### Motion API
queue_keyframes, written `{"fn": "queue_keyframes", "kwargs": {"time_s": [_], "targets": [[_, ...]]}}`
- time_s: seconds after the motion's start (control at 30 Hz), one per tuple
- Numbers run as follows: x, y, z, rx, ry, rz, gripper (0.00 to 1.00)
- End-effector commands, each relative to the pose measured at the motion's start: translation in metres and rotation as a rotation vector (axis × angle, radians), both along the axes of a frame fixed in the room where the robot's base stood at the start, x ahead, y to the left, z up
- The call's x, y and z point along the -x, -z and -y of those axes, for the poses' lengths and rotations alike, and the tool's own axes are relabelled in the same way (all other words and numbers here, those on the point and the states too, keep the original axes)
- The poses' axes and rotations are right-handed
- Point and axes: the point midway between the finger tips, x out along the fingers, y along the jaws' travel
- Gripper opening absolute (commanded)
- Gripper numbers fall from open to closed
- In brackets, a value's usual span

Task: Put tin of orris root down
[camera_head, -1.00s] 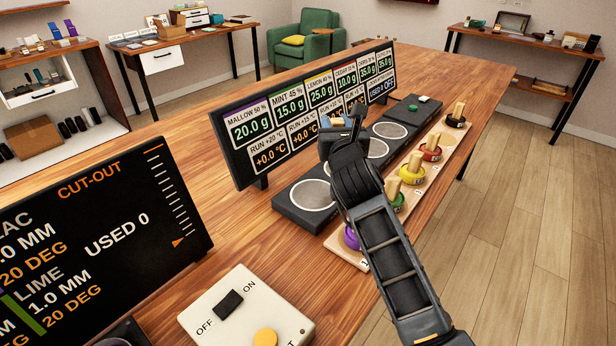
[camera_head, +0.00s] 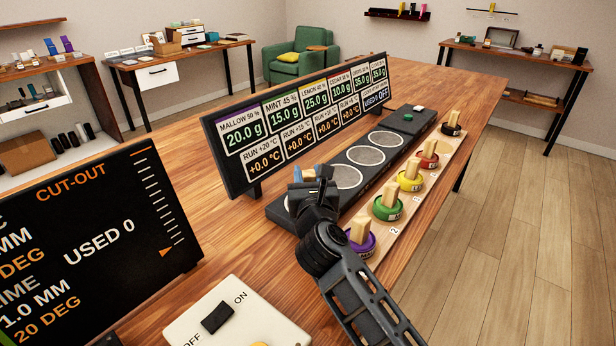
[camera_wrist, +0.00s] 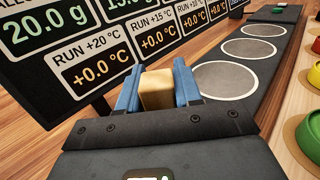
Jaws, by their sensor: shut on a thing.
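My gripper (camera_head: 312,176) is over the near end of the dark plate strip (camera_head: 278,211), in front of the display panel. In the wrist view its blue fingers (camera_wrist: 157,88) are closed on both sides of a pale wooden grip (camera_wrist: 158,90), taken as that of the tin of orris root. The tin's body and label are hidden behind my gripper, so I cannot tell whether it touches the strip. The strip carries several round grey discs; one bare disc (camera_head: 347,176) lies just beyond my gripper. The nearest disc is mostly hidden by it.
A wooden rack (camera_head: 408,220) on the right holds purple (camera_head: 368,243), green (camera_head: 388,208), yellow (camera_head: 410,182), red and black tins with wooden grips. The display panel (camera_head: 300,122) stands close behind the strip. A switch box (camera_head: 240,318) and a cut-out screen (camera_head: 100,235) are nearer.

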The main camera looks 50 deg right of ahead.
Motion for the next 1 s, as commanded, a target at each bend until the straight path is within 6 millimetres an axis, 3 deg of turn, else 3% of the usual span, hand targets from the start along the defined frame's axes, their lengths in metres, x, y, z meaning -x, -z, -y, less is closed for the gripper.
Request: {"fn": "queue_keyframes", "kwargs": {"time_s": [0.2, 0.23, 0.5, 0.8, 1.0], "targets": [[0.0, 0.002, 0.0, 0.001, 0.0, 0.001, 0.01], [0.0, 0.003, 0.0, 0.0, 0.0, 0.0, 0.35], [0.0, 0.002, 0.0, 0.0, 0.0, 0.0, 0.59], [0.0, -0.003, 0.0, 0.001, 0.0, 0.001, 0.59], [0.021, 0.001, -0.02, 0.001, -0.003, -0.001, 0.59]]}}
